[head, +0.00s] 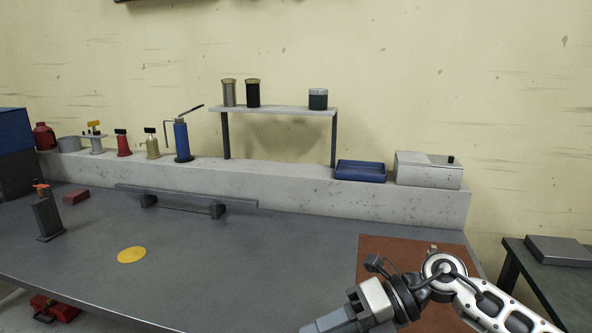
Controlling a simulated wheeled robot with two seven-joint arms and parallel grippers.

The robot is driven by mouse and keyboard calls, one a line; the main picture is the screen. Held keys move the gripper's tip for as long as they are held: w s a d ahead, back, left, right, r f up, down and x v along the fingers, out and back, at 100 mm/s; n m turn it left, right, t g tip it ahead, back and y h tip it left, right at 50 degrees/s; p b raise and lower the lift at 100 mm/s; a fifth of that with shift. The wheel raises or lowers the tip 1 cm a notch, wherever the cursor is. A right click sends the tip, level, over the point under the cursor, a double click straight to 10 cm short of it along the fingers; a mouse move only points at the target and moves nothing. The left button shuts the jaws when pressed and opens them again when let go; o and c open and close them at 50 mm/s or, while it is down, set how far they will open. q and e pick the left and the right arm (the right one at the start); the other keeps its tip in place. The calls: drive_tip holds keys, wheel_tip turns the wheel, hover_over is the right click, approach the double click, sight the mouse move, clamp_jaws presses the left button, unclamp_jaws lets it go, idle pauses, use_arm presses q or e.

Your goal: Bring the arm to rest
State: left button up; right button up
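My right arm comes in from the lower right, over a brown mat (374,252) on the grey bench (250,262). Its wrist bends down and to the left. The grey end of my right gripper (335,321) is cut by the bottom edge, so its fingertips are hidden and I cannot tell whether it is open or shut. No object shows in its visible part. My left arm and gripper are out of view.
A yellow disc (132,255) lies on the bench, with a dark upright stand (46,217) to its left. A low rail (185,198) runs before the concrete ledge (270,187). The middle of the bench is clear. A second table (555,285) stands at right.

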drive_tip(key=s+a+r+m+t+y, duration=0.1)
drive_tip(key=s+a+m+y, duration=0.1)
drive_tip(key=a+m+y, duration=0.15)
drive_tip(key=d+f+m+t+h, duration=0.45)
drive_tip(key=m+t, duration=0.35)
drive_tip(key=m, duration=0.6)
drive_tip(key=d+f+m+t+h, duration=0.5)
drive_tip(key=m+t, duration=0.4)
drive_tip(key=m, duration=0.5)
drive_tip(key=s+d+f+m+g+h, duration=0.4)
drive_tip(key=s+f+m, duration=0.3)
drive_tip(key=s+f, duration=0.4)
wheel_tip(320, 180, down, 2)
drive_tip(key=shift+s+f+g, duration=0.15)
drive_tip(key=shift+g, duration=0.75)
drive_tip(key=shift+d, duration=0.1)
